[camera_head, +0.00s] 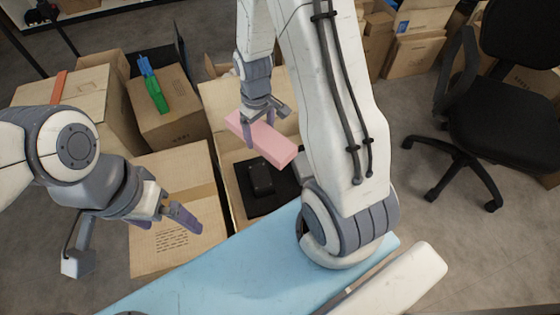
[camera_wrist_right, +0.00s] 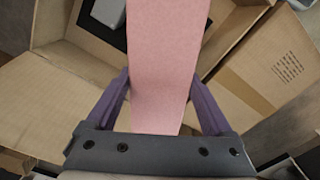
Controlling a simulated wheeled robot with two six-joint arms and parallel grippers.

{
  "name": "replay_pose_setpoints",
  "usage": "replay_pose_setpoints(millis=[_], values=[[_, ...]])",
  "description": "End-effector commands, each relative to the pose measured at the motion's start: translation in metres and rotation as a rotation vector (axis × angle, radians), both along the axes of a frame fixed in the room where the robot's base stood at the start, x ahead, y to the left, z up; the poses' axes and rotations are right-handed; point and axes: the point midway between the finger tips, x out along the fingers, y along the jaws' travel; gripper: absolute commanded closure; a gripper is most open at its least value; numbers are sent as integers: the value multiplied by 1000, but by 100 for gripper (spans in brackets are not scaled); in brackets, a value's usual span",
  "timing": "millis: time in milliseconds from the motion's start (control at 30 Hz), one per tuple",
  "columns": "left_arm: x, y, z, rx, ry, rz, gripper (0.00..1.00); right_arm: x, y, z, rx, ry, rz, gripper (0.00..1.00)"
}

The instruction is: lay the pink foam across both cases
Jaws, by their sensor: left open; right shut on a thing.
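The pink foam (camera_head: 268,143) is a long block held tilted above an open carton (camera_head: 231,197). In the right wrist view the foam (camera_wrist_right: 165,60) runs up between the two purple fingers. Inside the carton a small black case (camera_head: 261,177) lies on a flat black piece (camera_head: 251,204). A grey object (camera_head: 303,166) shows beside it, partly hidden by my right arm; I cannot tell whether it is the second case. My left gripper (camera_head: 180,218) is open and empty, above a carton flap.
A closed carton (camera_head: 168,118) at the left carries a green object (camera_head: 156,95) and a blue one (camera_head: 146,67). A light blue surface (camera_head: 230,275) lies in front.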

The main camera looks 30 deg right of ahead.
Motion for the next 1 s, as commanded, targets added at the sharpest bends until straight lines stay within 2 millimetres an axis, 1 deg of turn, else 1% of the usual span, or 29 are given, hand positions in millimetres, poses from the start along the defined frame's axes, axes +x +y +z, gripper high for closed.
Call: replay_pose_setpoints(millis=[33, 167, 267, 300, 400, 500, 600, 700, 767, 867, 1000], values=[[0, 0, 15, 0, 0, 0, 0, -11, -14, -3, 2, 12, 72, 66], [0, 0, 33, 0, 0, 0, 0, -38, -41, -22, 5, 12, 314, 66], [0, 0, 46, 0, 0, 0, 0, -62, -59, -34, 7, 10, 499, 66], [0, 0, 51, 0, 0, 0, 0, -73, -65, -38, 9, 10, 570, 66], [0, 0, 62, 0, 0, 0, 0, -97, -76, -45, 9, 7, 738, 66], [0, 0, 71, 0, 0, 0, 0, -117, -82, -50, 8, 5, 875, 66], [0, 0, 76, 0, 0, 0, 0, -131, -86, -53, 6, 3, 974, 66], [0, 0, 78, 0, 0, 0, 0, -140, -88, -55, 3, 2, 1034, 66], [0, 0, 74, 0, 0, 0, 0, -141, -89, -58, 1, 0, 1055, 66], [0, 0, 60, 0, 0, 0, 0, -138, -89, -64, -3, -2, 1069, 66], [0, 0, 31, 0, 0, 0, 0, -129, -90, -72, -5, -5, 1069, 66]])
